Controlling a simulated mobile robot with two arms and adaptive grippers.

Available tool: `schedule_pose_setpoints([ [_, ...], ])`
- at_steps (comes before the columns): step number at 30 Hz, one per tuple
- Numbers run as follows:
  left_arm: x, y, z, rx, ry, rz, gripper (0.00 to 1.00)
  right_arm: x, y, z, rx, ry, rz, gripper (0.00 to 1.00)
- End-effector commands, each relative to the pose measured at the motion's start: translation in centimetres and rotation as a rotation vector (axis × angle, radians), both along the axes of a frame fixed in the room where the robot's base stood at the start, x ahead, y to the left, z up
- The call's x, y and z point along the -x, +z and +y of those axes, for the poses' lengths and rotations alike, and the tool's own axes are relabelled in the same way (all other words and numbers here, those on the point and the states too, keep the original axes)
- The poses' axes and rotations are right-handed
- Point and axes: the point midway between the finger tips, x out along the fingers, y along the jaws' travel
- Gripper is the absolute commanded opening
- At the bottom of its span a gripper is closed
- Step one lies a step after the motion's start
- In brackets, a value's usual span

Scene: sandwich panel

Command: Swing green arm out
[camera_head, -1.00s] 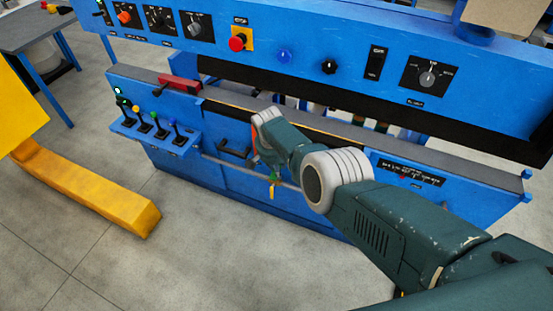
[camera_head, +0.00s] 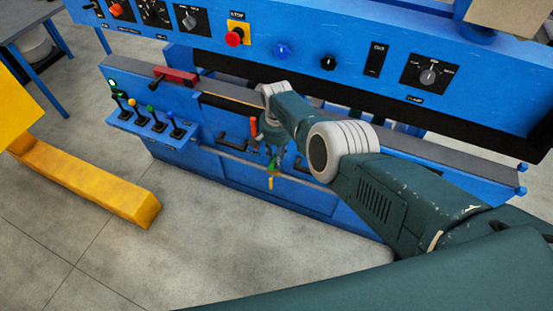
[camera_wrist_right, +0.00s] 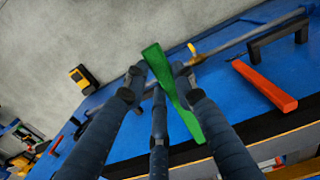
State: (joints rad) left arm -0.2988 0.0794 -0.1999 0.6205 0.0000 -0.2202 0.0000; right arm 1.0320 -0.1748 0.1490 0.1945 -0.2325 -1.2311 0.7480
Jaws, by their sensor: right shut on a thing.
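The green arm (camera_wrist_right: 182,105) is a flat green bar in the right wrist view, lying between the fingers of my right gripper (camera_wrist_right: 158,80). The gripper is shut on it. In the head view my right gripper (camera_head: 271,160) is low at the front of the blue machine, and the green arm (camera_head: 272,168) shows only as a small green piece at the fingertips. Most of it is hidden there by the gripper. My left gripper is not in view.
An orange-red handle (camera_wrist_right: 265,86) and a black bracket handle (camera_wrist_right: 278,38) are close beside the gripper. A row of levers (camera_head: 150,118) is to the left on the blue machine (camera_head: 200,165). A yellow beam (camera_head: 90,180) lies on the floor at left. Open floor is in front.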

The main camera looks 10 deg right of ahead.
Motion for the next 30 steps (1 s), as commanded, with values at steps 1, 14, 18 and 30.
schedule_pose_setpoints([
  [1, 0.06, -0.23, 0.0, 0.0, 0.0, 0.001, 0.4, -0.82, 0.55, -0.35, 0.003, -0.001, -0.016, 0.0],
  [14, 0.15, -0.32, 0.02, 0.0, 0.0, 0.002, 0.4, -0.8, 0.9, -0.3, -0.005, 0.0, -0.007, 0.0],
  [18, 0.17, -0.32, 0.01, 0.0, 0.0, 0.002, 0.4, -0.8, 0.9, -0.28, -0.005, 0.0, -0.007, 0.34],
  [30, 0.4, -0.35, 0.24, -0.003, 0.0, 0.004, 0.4, -0.32, 0.66, -0.05, -0.009, 0.001, 0.006, 0.35],
])
